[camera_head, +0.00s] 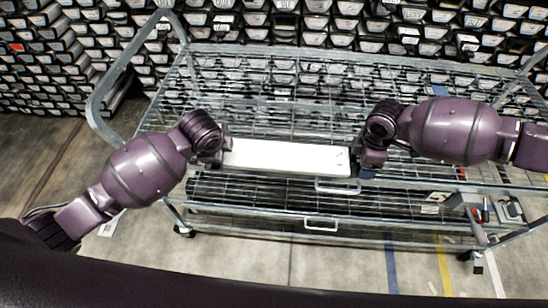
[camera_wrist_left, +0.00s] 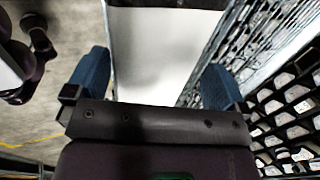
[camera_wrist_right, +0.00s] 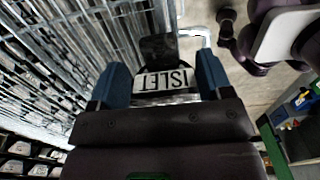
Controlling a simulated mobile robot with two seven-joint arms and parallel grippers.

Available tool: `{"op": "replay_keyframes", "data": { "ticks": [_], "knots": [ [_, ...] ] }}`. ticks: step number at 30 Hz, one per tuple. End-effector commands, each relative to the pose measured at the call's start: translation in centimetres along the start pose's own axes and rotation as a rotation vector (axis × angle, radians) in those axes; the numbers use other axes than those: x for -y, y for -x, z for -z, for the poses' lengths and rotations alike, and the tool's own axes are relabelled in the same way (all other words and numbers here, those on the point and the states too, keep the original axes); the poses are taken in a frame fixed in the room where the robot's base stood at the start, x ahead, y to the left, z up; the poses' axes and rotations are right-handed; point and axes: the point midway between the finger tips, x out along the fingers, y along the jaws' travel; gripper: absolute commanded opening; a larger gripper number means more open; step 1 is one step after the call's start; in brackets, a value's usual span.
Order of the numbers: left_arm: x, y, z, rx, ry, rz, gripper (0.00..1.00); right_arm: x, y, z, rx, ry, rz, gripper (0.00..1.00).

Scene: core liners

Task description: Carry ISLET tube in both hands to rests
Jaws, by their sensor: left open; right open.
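The long white ISLET tube (camera_head: 286,157) lies crosswise at the near edge of the wire cart. My left gripper (camera_head: 223,150) is at its left end and my right gripper (camera_head: 357,160) is at its right end. In the left wrist view, the white body (camera_wrist_left: 155,60) lies between the open blue fingers of the left gripper (camera_wrist_left: 153,78). In the right wrist view, the end label reading ISLET (camera_wrist_right: 166,81) sits between the open blue fingers of the right gripper (camera_wrist_right: 161,82). The rests cannot be made out.
The wire cart (camera_head: 270,95) has a mostly bare top shelf behind the tube and a lower shelf. Small items (camera_head: 480,208) sit at its right end. Racks of stacked boxes (camera_head: 350,22) fill the background. The concrete floor (camera_head: 260,255) in front is clear.

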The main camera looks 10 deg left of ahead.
Motion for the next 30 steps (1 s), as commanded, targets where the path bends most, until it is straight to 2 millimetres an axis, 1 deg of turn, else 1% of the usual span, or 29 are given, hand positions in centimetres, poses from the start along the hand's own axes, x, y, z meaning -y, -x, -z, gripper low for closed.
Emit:
{"op": "replay_keyframes", "data": {
  "ticks": [1,3,7,12,19,20,30],
  "knots": [
    [0.0,-0.7,0.0,0.001,0.001,-0.001,1.0,0.0,-0.7,0.0,0.001,-0.001,0.001,0.72],
    [0.0,-1.4,0.0,0.001,0.0,-0.001,1.0,0.0,-1.4,0.0,0.0,-0.002,0.001,0.72],
    [0.0,-2.3,0.0,0.0,0.0,0.0,1.0,0.0,-2.4,0.0,0.001,-0.001,0.001,0.72],
    [0.0,-2.8,0.0,0.0,0.0,0.001,1.0,0.0,-2.8,0.0,0.0,-0.001,-0.001,0.72],
    [0.0,-2.8,0.0,0.0,-0.001,0.001,1.0,0.0,-2.8,0.0,0.0,-0.001,0.0,0.72],
    [0.0,-2.8,0.0,0.0,-0.001,0.001,0.97,0.0,-2.8,0.0,0.0,-0.001,0.0,0.69],
    [0.0,-2.8,0.0,0.0,-0.001,0.0,0.45,0.0,-2.8,0.0,0.0,-0.001,0.0,0.17]
  ]
}}
